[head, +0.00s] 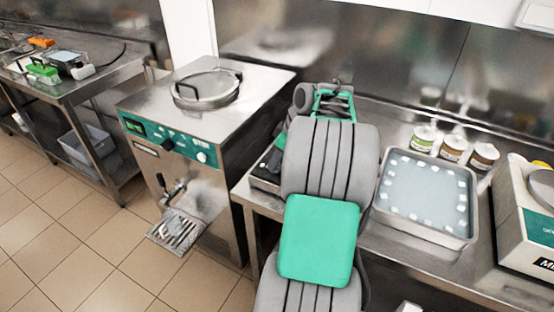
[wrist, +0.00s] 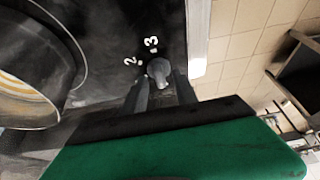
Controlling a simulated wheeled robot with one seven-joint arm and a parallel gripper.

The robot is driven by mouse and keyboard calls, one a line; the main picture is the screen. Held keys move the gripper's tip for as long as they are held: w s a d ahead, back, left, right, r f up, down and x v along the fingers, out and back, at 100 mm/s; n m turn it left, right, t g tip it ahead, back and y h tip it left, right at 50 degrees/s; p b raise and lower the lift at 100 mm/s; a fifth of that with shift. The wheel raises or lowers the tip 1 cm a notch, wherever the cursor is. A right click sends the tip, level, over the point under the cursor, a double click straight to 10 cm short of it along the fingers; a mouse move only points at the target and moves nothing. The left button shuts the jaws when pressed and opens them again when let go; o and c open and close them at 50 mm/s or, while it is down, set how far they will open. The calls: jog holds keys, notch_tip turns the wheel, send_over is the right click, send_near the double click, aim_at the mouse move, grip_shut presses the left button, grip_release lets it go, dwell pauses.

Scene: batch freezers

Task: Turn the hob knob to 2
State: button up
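The hob knob (wrist: 159,69) is a small grey knob on the dark hob front in the wrist view. A white "2" (wrist: 131,61) and a white "3" (wrist: 151,44) are printed beside it. My gripper (wrist: 161,82) has its two dark fingers on either side of the knob, with little gap left between them, and appears shut on it. Which number the knob points at is not clear. In the head view my arm hides the knob and the gripper; only an edge of the dark hob (head: 266,172) shows.
A metal pot (wrist: 35,70) stands on the hob close to the fingers. In the head view, a batch freezer (head: 170,110) stands left of the hob. A steel tray (head: 428,235), several jars (head: 453,149) and a scale-like machine (head: 530,215) are to the right.

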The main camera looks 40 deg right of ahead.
jog(key=shift+f, duration=0.15)
grip_shut()
dwell(0.5)
